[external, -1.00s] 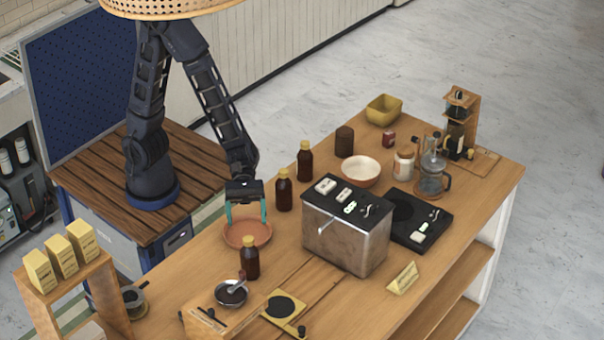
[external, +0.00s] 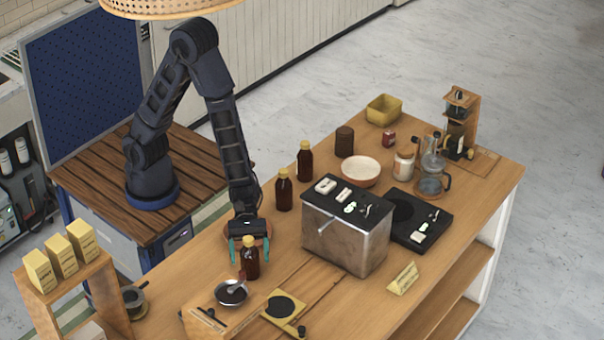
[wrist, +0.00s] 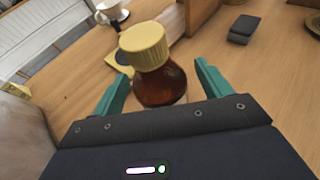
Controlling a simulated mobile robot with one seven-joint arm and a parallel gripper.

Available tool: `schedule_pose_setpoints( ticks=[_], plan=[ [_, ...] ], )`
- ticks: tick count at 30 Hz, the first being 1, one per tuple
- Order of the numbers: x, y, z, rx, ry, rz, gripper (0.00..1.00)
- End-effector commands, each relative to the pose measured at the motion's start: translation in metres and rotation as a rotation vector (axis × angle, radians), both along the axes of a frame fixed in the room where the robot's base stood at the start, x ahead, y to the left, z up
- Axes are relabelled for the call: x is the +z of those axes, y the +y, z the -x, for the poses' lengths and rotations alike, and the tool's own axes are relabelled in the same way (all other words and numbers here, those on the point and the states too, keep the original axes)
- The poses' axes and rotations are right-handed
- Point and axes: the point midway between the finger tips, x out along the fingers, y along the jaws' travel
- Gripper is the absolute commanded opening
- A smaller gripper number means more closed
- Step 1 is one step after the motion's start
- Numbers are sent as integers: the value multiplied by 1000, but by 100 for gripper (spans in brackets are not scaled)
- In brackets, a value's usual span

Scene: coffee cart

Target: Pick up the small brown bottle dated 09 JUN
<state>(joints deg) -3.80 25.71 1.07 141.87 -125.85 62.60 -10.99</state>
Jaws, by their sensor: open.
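Three small brown bottles with yellow caps stand on the wooden table: a near one (external: 250,266), a middle one (external: 283,195) and a far one (external: 305,163). No date is readable on any of them. My gripper (external: 250,256) is open and low over the near bottle, with a teal finger on either side of it. In the wrist view the near bottle (wrist: 160,88) stands between the open fingers of my gripper (wrist: 161,72), its yellow cap toward the camera. I see gaps beside it, and its lower part is hidden.
A metal-sided machine (external: 345,240) stands right of the bottles. A terracotta dish (external: 262,228) is partly hidden behind my gripper. A pale bowl (external: 361,168) stands farther back. Bare tabletop lies left of the near bottle.

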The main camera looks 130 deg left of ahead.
Motion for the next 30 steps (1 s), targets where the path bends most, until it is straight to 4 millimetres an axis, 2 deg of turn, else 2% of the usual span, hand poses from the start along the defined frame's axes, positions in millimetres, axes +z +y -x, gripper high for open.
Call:
schedule_pose_setpoints(
  ticks=[4, 13, 22, 23, 30],
  plan=[
    [-5, -10, -10, -2, -1, 1, 77],
    [-6, -12, -12, 0, -1, 1, 77],
    [-6, -12, -12, 0, -1, 1, 18],
    [-5, -12, -12, 0, -1, 1, 15],
    [-5, -12, -12, 0, -2, 1, 15]
  ],
)
